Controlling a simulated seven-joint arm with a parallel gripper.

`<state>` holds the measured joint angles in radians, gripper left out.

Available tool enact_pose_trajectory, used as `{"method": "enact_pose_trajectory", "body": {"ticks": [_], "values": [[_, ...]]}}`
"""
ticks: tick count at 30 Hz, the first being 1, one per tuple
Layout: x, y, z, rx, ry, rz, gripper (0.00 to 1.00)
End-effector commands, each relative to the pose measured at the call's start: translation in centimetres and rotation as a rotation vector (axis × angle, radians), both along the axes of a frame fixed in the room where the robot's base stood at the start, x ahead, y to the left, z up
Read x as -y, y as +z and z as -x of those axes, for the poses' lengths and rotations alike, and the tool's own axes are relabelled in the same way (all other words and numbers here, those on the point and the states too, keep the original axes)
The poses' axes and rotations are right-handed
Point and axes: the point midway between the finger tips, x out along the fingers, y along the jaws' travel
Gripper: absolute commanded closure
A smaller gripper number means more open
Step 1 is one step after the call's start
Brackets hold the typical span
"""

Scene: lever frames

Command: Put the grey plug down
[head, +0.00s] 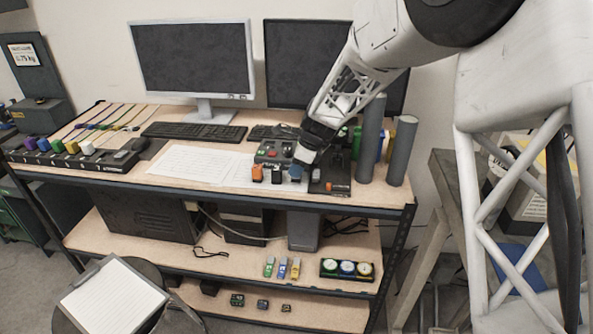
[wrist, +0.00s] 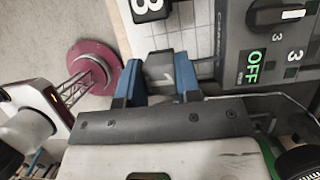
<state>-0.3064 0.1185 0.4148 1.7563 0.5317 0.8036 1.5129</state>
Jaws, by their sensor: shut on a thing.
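The grey plug (wrist: 160,76), a small block marked "1", sits between the two blue fingertips of my gripper (wrist: 161,82) in the wrist view. The gripper is shut on it. In the head view my gripper (head: 297,172) is low over the front edge of the bench, right of an orange block (head: 257,173) and a black block (head: 277,175). The plug cannot be made out there. Whether the plug touches the bench or a surface below cannot be told.
A dark panel (wrist: 262,60) with a knob and a green "OFF" display lies right of the gripper in the wrist view. A black numbered block (wrist: 150,9) is near. Grey cylinders (head: 402,150) stand at the bench's right end. White paper (head: 195,163) lies left.

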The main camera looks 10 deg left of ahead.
Motion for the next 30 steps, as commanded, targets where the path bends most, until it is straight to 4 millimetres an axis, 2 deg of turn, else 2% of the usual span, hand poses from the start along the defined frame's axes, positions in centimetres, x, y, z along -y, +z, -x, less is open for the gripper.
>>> {"method": "enact_pose_trajectory", "body": {"ticks": [4, 18, 19, 23, 30], "values": [[0.0, -1.1, 0.0, -0.001, 0.0, 0.0, 0.92], [0.0, -1.5, 0.0, 0.0, 0.0, 0.0, 0.92], [0.0, -1.5, 0.0, 0.0, 0.0, -0.001, 0.64], [0.0, -1.5, 0.0, 0.0, 0.0, 0.0, 0.44], [0.0, -1.5, 0.0, 0.0, 0.0, 0.0, 0.43]]}}
